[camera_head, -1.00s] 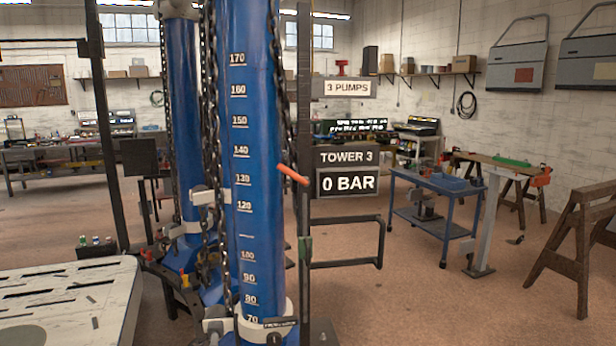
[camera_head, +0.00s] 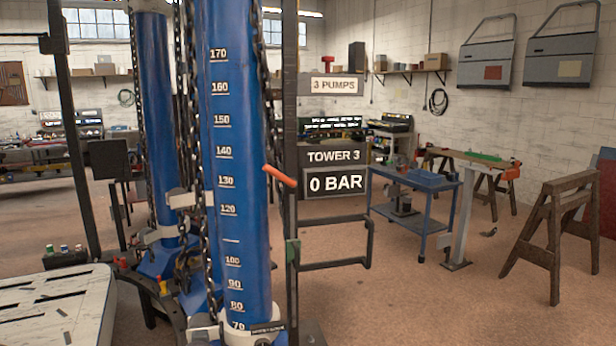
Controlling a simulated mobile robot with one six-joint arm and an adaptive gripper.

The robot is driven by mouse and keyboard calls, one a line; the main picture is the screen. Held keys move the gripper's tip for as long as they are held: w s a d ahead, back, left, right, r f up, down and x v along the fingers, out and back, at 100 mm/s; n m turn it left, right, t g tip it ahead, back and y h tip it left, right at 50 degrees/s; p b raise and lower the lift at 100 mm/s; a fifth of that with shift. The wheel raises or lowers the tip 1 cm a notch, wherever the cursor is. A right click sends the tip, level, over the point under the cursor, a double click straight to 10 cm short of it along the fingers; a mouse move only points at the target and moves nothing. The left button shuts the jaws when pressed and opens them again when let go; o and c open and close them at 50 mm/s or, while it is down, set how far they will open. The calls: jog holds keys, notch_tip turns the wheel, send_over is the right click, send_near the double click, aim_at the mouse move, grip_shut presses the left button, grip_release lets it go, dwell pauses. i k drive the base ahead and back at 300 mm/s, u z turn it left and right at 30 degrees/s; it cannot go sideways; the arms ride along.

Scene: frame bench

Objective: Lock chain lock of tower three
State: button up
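Tower three is the near blue column (camera_head: 234,170) with a white height scale, beside a sign reading "TOWER 3" and "0 BAR" (camera_head: 336,182). Dark chains (camera_head: 268,110) hang along its sides. A white collar (camera_head: 207,327) rings the tower near the bottom edge, with a small dark labelled plate (camera_head: 268,327) on it; its text is too small to read. An orange-red handle (camera_head: 280,176) sticks out at the tower's right side. I cannot tell which part is the chain lock. My gripper is not in view.
A second blue tower (camera_head: 153,120) stands behind on the left. A white slotted bench (camera_head: 60,310) fills the lower left. A black tubular frame (camera_head: 345,262) juts right of the tower.

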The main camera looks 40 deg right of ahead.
aim_at(291, 182)
jog(key=z, duration=0.85)
jog(key=k, duration=0.95)
jog(key=u, duration=0.05)
jog(key=i, duration=0.8)
